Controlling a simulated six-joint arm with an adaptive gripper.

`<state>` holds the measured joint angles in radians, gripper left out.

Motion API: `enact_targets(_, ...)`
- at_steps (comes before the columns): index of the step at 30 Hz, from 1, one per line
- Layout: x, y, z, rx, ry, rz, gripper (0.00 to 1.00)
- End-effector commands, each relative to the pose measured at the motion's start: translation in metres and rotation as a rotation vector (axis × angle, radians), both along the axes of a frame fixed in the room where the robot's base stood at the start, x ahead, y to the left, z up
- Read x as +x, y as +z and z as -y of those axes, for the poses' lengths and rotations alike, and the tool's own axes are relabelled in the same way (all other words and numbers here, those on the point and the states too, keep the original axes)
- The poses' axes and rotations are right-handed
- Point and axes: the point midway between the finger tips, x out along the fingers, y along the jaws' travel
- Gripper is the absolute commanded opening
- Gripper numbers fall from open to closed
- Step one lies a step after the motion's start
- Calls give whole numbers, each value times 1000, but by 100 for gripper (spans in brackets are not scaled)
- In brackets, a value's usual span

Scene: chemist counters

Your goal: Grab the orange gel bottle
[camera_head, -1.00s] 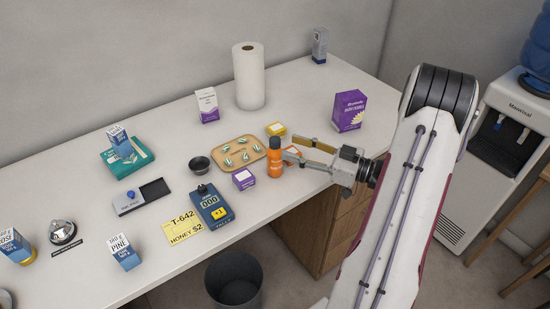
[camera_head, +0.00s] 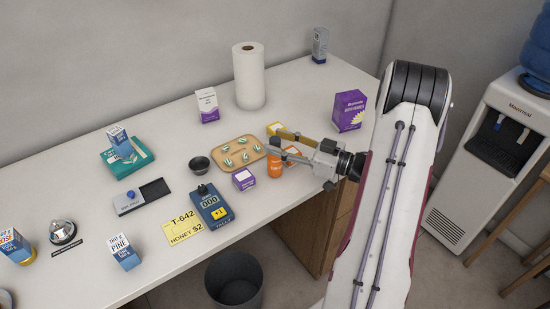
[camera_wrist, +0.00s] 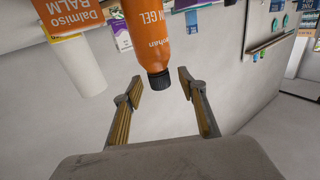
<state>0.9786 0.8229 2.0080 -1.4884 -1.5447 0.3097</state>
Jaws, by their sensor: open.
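The orange gel bottle (camera_head: 275,165) stands on the counter near its front edge, right of the wooden tray. In the wrist view the orange bottle (camera_wrist: 149,38) has a black cap and white lettering, and its cap end lies at the opening between my fingertips. My gripper (camera_head: 279,145) is open, with its fingers at the bottle's upper part, which they partly hide in the head view. In the wrist view my gripper (camera_wrist: 158,82) shows a finger on each side of the cap, with gaps and no visible contact.
An orange-and-white balm box (camera_wrist: 68,14) is close beside the bottle. A small purple box (camera_head: 243,179) and the wooden tray (camera_head: 222,165) with capsules are left of it. A larger purple box (camera_head: 349,110) stands behind right. A paper towel roll (camera_head: 249,77) is farther back.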

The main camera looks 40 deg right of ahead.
Motion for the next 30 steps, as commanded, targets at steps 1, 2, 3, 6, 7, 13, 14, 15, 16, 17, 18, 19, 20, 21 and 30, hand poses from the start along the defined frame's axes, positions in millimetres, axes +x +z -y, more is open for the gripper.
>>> enact_targets(1,0,0,0,0,0,0,41)
enact_targets(2,0,0,0,0,0,0,41)
enact_targets(3,0,0,0,0,0,0,41)
enact_targets(6,0,0,0,0,0,0,41)
enact_targets(7,0,0,0,0,0,0,41)
enact_targets(13,0,0,0,0,0,0,41)
enact_targets(14,0,0,0,0,0,0,38)
enact_targets(15,0,0,0,0,0,0,28)
enact_targets(16,0,0,0,0,0,0,20)
enact_targets(17,0,0,0,0,0,0,13)
enact_targets(18,0,0,0,0,0,0,2)
enact_targets(19,0,0,0,0,0,0,0)
enact_targets(20,0,0,0,0,0,0,0)
enact_targets(21,0,0,0,0,0,0,0)
enact_targets(30,0,1,0,-1,0,0,0)
